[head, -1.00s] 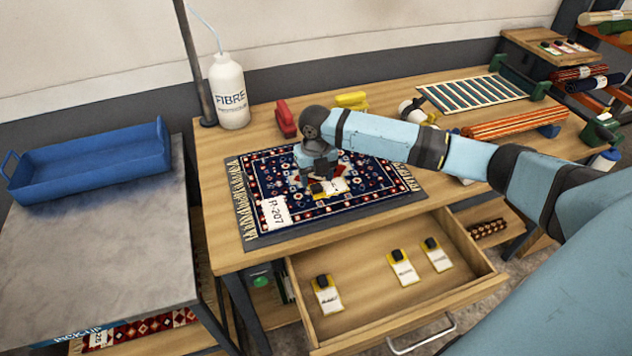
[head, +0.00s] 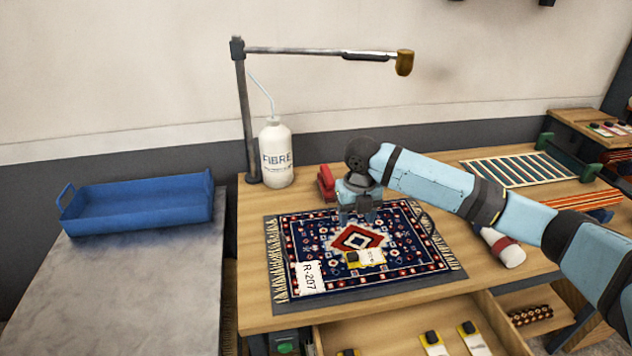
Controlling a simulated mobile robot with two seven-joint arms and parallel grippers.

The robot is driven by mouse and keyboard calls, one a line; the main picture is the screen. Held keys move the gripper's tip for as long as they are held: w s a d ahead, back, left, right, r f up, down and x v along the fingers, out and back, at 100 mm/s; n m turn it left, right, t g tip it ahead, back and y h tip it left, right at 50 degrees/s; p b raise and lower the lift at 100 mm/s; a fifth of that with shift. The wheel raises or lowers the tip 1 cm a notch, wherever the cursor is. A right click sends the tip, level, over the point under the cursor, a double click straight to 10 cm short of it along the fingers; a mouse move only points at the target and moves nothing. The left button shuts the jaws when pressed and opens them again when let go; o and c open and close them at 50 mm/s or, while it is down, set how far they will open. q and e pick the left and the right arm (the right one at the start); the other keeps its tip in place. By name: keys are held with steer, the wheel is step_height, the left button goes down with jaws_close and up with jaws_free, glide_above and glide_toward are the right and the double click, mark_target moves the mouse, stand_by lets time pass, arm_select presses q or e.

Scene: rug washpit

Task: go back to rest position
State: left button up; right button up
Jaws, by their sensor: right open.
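My right gripper (head: 361,214) is open and empty, above the back part of the small patterned rug, with its arm coming in from the right. The dark blue and red rug (head: 410,262) lies on a grey mat on the wooden table, with a white R-207 label (head: 308,277) at its front left. A yellow and white tag with a black clip (head: 366,258) lies on the rug, in front of the gripper and apart from it. My left gripper is not in view.
A white FIBRE bottle (head: 276,155) and a lamp post (head: 245,120) stand at the back left. A red clamp-like item (head: 326,183) sits behind the rug. An open drawer (head: 375,335) with several tags juts out in front. A blue tray (head: 140,205) rests on the grey bench (head: 150,285).

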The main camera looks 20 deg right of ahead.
steer(key=s+a+f+m, duration=0.1)
steer(key=s+a+f, duration=0.1)
steer(key=a, duration=0.1)
steer(key=s+a+f+m, duration=0.2)
steer(key=s+a, duration=0.1)
steer(key=s+a+f+m+y, duration=0.1)
steer(key=s+a+f+m, duration=0.1)
steer(key=a+f, duration=0.1)
steer(key=shift+s+a+t, duration=0.15)
steer(key=shift+a+t, duration=0.15)
steer(key=shift+t, duration=0.1)
steer(key=s+a+f+m+t+y, duration=0.1)
steer(key=s+a+f+m, duration=0.1)
steer(key=s+m, duration=0.6)
steer(key=s+a+f+m+t+y, duration=0.1)
steer(key=s+a+m, duration=0.2)
steer(key=s+m, duration=0.4)
steer(key=s+d+m+h, duration=0.3)
steer(key=s+d+m, duration=0.4)
steer(key=s+m, duration=0.4)
steer(key=w+a+f+t+y+p, duration=0.3)
steer(key=w+a+t+p, duration=0.3)
steer(key=a+t+p, duration=0.1)
steer(key=shift+w+f+n+t+p, duration=0.35)
steer(key=shift+t+p, duration=0.25)
steer(key=shift+p, duration=0.65)
steer(key=shift+c, duration=0.5)
